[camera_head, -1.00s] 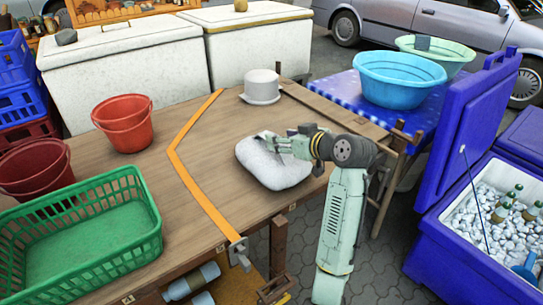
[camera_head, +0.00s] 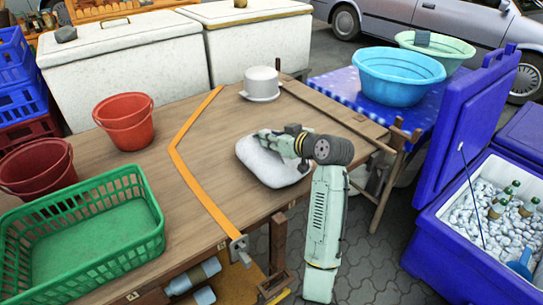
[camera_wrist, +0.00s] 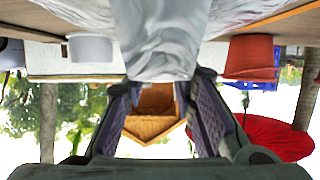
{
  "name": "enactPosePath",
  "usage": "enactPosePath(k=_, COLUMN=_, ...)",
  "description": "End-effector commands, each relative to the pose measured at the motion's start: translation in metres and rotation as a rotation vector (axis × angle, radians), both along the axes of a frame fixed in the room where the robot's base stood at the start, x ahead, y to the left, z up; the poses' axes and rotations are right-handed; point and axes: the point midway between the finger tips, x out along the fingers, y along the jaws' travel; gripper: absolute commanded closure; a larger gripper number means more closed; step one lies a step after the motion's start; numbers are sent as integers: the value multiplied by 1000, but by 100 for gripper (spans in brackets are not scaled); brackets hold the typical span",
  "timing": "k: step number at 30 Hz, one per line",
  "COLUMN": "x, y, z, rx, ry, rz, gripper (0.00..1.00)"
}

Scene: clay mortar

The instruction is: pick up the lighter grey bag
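A pale grey-white bag (camera_head: 262,168) lies on the wooden table, right of the orange strip. My gripper (camera_head: 266,134) is at the bag's upper side in the head view and hides part of it. In the wrist view, which is upside down, the bag (camera_wrist: 165,35) fills the top middle, just past the fingertips. Whether the fingertips touch the bag cannot be told. No second bag shows.
A white pot (camera_head: 262,83) stands behind the bag. Red buckets (camera_head: 126,124) and a green basket (camera_head: 85,245) are on the left of the table (camera_head: 185,225). A blue cool box (camera_head: 425,240) stands open at the right. The wood left of the bag is clear.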

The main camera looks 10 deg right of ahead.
Motion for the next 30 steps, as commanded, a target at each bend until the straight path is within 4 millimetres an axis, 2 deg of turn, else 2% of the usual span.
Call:
enactPosePath(k=10, x=0, y=0, z=0, rx=0, ry=0, rz=0, gripper=100)
enactPosePath(k=30, x=0, y=0, z=2, rx=-1, ry=-5, rz=0, gripper=100)
